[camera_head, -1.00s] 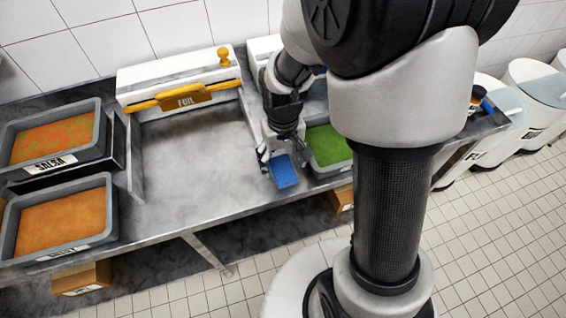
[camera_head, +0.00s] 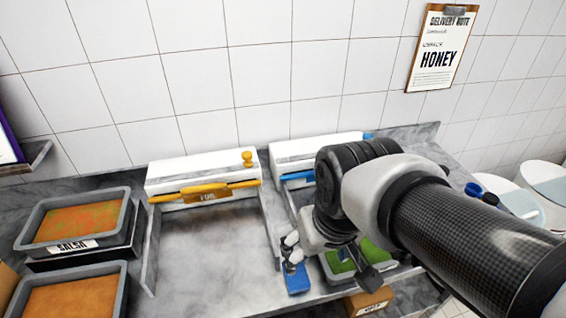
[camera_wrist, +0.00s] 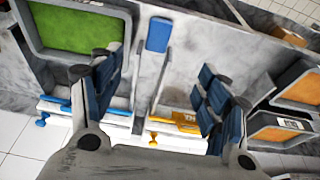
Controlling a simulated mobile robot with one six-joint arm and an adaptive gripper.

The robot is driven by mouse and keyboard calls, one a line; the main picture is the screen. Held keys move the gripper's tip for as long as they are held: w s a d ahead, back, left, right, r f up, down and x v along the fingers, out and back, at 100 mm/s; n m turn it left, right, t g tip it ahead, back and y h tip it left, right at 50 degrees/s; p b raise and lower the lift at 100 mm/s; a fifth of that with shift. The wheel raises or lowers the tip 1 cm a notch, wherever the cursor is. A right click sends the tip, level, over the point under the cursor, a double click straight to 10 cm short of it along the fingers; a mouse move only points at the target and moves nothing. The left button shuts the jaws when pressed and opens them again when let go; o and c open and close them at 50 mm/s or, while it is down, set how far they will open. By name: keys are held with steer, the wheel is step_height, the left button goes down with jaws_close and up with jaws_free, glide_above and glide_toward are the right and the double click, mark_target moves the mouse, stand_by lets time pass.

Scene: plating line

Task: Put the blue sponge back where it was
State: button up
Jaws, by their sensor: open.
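The blue sponge (camera_head: 297,278) lies on the metal counter near its front edge, at the near end of a low divider, just left of the green-filled tub (camera_head: 333,272). It also shows in the wrist view (camera_wrist: 158,34), beyond the fingertips and apart from them. My gripper (camera_wrist: 157,85) is open and empty, with its dark fingers spread wide on either side. In the head view my gripper (camera_head: 291,252) appears just behind and above the sponge, partly hidden by my own wrist.
A white foil box (camera_head: 205,175) with a yellow bar stands at the back. A similar box with a blue bar (camera_head: 300,160) is to its right. The salsa tub (camera_head: 120,215) and another orange tub (camera_head: 118,290) are at left. The counter before the foil box is clear.

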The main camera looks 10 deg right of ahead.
steer(key=shift+t, duration=0.7)
steer(key=s, duration=0.1)
steer(key=s+r, duration=0.1)
steer(key=s, duration=0.1)
steer(key=s+r, duration=0.1)
steer(key=s, duration=0.1)
steer(key=shift+s+r, duration=0.15)
steer(key=shift+s, duration=0.1)
